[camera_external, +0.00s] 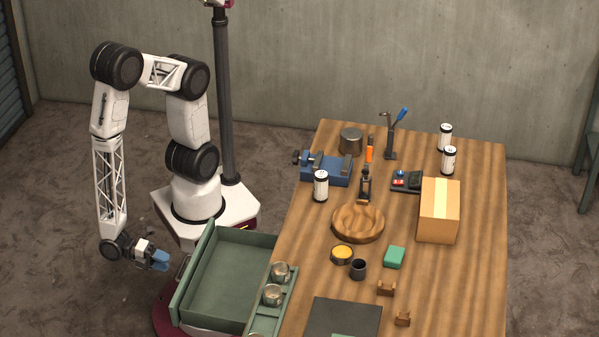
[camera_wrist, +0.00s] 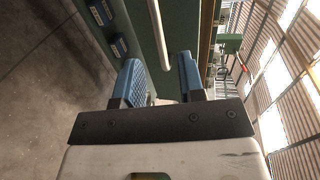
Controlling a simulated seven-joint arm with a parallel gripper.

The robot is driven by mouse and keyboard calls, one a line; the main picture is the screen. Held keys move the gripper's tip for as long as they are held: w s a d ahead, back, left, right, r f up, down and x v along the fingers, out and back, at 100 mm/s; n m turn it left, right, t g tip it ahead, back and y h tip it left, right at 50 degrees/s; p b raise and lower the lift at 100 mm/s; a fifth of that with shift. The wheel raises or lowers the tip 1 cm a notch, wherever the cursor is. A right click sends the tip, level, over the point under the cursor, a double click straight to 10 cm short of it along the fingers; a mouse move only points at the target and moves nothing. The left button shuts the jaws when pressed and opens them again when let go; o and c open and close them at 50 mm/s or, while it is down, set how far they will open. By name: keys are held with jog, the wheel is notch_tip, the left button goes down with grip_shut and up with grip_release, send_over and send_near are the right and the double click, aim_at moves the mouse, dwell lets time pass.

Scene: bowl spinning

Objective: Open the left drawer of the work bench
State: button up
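The work bench (camera_external: 480,270) has a wooden top and green drawers. A large green drawer (camera_external: 232,275) stands pulled out from its left side, and its inside looks empty. My gripper (camera_external: 160,261), with blue fingers, is low outside the drawer's front panel (camera_external: 192,270). In the wrist view the two fingers (camera_wrist: 160,78) are apart with nothing clamped between them. A pale bar handle (camera_wrist: 160,35) on a green front (camera_wrist: 180,25) lies just beyond the gap between the fingertips. Whether a finger touches it I cannot tell.
Two metal mugs (camera_external: 281,272) sit in a narrow green section beside the drawer. On the top are a wooden bowl (camera_external: 358,223), a cardboard box (camera_external: 438,212), a blue vise (camera_external: 328,170) and several cans. The floor (camera_external: 60,240) left of my gripper is clear.

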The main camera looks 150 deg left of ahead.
jog(key=shift+s+d+r, duration=0.1)
jog(key=shift+s+d, duration=0.25)
dwell(0.7)
jog(key=w+a+r+n+g, duration=0.1)
jog(key=a+r+g, duration=0.1)
jog(key=w+a+r+n+g, duration=0.1)
jog(key=a+r+g, duration=0.1)
jog(key=r, duration=0.1)
jog(key=w+a+r+n+g, duration=0.1)
jog(key=a+r+g, duration=0.1)
jog(key=a, duration=0.1)
jog(key=shift+w+a+r+y, duration=0.1)
jog(key=shift+w+r+y, duration=0.2)
jog(key=shift+r, duration=0.1)
jog(key=s+a+r+n+g+h, duration=0.1)
jog(key=s+a+r+n+h, duration=0.1)
jog(key=a+r+h, duration=0.4)
jog(key=s+a+r+n+g+h, duration=0.1)
jog(key=a+r+h, duration=0.4)
jog(key=a+r, duration=0.9)
notch_tip(320, 180, up, 6)
jog(key=s+n, duration=0.1)
jog(key=n, duration=0.1)
jog(key=shift+a+f+n+h, duration=0.15)
jog(key=shift+f+n+h, duration=0.1)
jog(key=shift+n+h, duration=0.15)
